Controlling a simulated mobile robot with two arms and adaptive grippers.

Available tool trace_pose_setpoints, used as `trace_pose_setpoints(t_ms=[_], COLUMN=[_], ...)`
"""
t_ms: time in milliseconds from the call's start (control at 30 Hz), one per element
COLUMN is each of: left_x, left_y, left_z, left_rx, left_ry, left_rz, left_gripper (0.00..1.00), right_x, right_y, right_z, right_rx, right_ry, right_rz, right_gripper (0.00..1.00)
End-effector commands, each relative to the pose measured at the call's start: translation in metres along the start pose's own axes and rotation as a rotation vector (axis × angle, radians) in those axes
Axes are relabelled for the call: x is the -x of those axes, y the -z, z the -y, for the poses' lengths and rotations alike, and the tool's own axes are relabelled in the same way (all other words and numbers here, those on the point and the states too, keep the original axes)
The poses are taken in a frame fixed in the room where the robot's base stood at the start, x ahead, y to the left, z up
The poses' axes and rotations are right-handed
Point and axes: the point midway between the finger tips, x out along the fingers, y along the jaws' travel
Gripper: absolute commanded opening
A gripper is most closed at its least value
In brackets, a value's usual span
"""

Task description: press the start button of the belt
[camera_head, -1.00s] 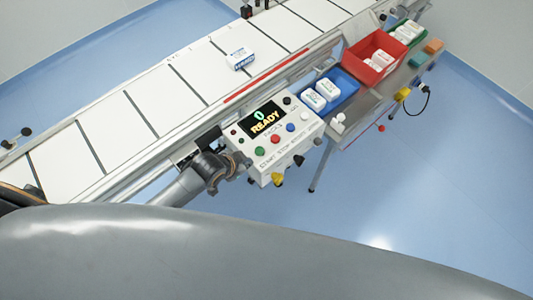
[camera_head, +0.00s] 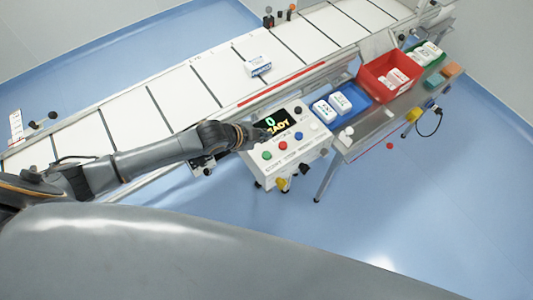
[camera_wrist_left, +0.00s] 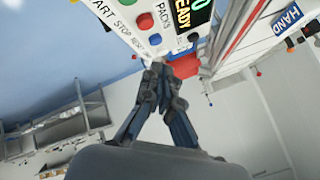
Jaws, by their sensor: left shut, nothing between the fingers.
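The white control box (camera_head: 308,150) stands at the belt's near side. On its top are a green button (camera_head: 267,155) over the START label, a red button (camera_head: 283,145), a blue button (camera_head: 299,135) and a display (camera_head: 284,121) with "0" and a partly covered READY. My left gripper (camera_head: 250,137) is shut and empty, over the box's left edge beside the display, behind the green button. In the left wrist view the shut fingertips (camera_wrist_left: 168,70) lie below the row with the red (camera_wrist_left: 145,20) and blue (camera_wrist_left: 155,40) buttons. I cannot tell their height above the panel. My right gripper is not seen.
The belt (camera_head: 190,92) runs behind the box and carries a small white-and-blue carton (camera_head: 258,66). Blue (camera_head: 352,92), red (camera_head: 372,88) and green (camera_head: 434,61) bins stand to the right. Knobs, one yellow (camera_head: 281,183), stick out of the box front. Floor in front is clear.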

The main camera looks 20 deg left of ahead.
Motion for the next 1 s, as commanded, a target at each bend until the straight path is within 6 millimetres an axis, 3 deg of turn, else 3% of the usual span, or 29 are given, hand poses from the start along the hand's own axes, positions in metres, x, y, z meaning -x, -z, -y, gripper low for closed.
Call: trace_pose_setpoints(t_ms=[267, 567, 1000], left_x=[-0.018, -0.049, -0.061], left_y=[-0.013, -0.035, -0.044], left_z=[-0.014, -0.035, -0.044], left_rx=[0.001, 0.002, 0.001], left_ry=[0.000, 0.000, 0.000], left_rz=[0.000, 0.000, -0.001], left_gripper=[0.00, 0.00, 0.00], right_x=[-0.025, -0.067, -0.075], right_y=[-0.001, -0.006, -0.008], right_z=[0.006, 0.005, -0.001], right_rx=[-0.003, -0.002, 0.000], right_ry=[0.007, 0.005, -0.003], right_rz=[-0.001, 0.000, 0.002], right_gripper=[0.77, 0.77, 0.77])
